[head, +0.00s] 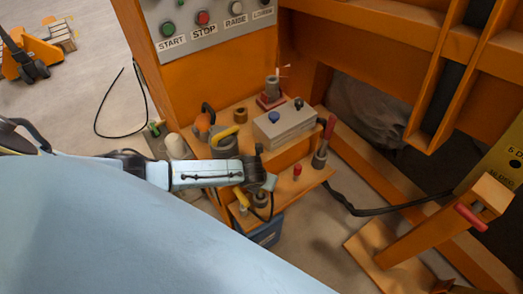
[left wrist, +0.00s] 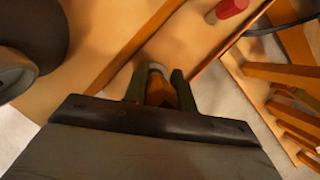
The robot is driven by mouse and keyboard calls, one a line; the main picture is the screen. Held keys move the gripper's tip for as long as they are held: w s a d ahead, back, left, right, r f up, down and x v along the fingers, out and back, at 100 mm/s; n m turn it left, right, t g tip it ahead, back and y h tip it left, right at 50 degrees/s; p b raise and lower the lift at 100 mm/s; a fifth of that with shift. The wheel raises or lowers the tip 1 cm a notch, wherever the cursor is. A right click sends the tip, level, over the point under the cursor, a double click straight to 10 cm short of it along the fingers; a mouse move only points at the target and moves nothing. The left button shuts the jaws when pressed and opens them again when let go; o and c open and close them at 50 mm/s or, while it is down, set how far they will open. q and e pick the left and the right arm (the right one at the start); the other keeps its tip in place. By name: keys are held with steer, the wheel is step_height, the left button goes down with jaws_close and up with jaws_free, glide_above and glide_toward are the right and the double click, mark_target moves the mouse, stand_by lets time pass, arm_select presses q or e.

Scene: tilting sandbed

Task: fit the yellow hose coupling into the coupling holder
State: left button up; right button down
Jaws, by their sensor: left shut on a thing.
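My left gripper (head: 264,184) reaches in from the left over the lower orange shelf, close to its front edge. A yellow piece (head: 242,197), which looks like the hose coupling, shows tilted right beside the gripper, partly hidden by it. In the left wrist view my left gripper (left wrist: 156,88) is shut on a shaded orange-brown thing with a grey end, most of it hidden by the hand. A dark grey round fitting (head: 260,199), perhaps the coupling holder, stands just below the gripper; I cannot tell whether they touch. My right gripper is in neither view.
A red-topped peg (head: 297,172) and a red-handled lever (head: 325,140) stand to the right. A blue bin (head: 266,232) is below the shelf.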

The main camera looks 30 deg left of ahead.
arm_select(q)
steer(key=shift+f+b, duration=1.55)
steer(key=shift+f, duration=0.6)
steer(key=o, duration=1.1)
